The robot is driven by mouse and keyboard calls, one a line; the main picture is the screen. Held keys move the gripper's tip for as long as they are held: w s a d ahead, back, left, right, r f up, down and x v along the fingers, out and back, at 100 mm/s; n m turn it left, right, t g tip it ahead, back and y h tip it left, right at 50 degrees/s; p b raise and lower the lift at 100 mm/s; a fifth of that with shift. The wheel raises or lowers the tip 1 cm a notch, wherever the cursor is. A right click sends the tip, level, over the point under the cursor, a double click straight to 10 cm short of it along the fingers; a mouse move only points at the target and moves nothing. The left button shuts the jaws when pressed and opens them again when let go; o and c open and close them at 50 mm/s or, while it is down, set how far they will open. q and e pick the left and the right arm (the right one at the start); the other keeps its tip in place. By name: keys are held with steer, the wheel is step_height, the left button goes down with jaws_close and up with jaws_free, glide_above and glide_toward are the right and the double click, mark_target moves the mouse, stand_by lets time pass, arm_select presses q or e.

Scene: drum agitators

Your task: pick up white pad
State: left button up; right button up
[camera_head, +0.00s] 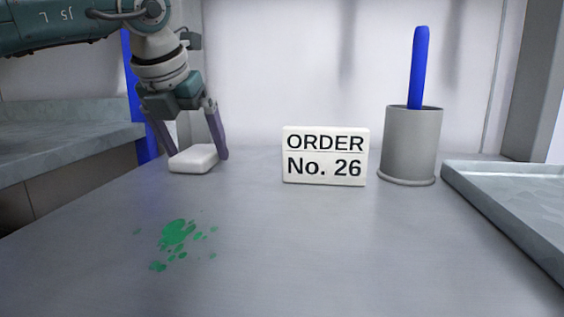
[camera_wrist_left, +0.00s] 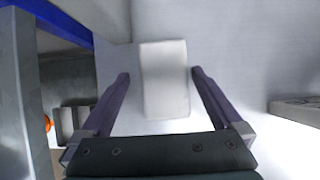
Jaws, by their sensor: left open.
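The white pad (camera_head: 194,158) lies flat on the grey table at the back left in the head view. My left gripper (camera_head: 197,156) points down over it, with its purple fingers spread on either side of the pad. In the left wrist view the pad (camera_wrist_left: 164,80) lies between the two fingers of my left gripper (camera_wrist_left: 160,74), with a gap on each side, wider at the left finger. The gripper is open and holds nothing. My right gripper is not in view.
A white sign (camera_head: 325,156) reading "ORDER No. 26" stands right of the pad. Further right are a grey cup (camera_head: 410,145) with a blue handle (camera_head: 419,68) and a metal tray (camera_head: 510,205). Green splatter (camera_head: 178,233) marks the otherwise bare table front.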

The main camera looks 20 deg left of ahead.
arm_select(q)
steer(key=shift+d, duration=0.1)
steer(key=shift+s+d+f, duration=0.1)
steer(key=shift+d, duration=0.15)
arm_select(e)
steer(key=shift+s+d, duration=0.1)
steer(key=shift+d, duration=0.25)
arm_select(q)
steer(key=shift+f, duration=0.2)
steer(key=c, duration=1.3)
steer(key=shift+o, duration=0.2)
steer(key=shift+r, duration=0.15)
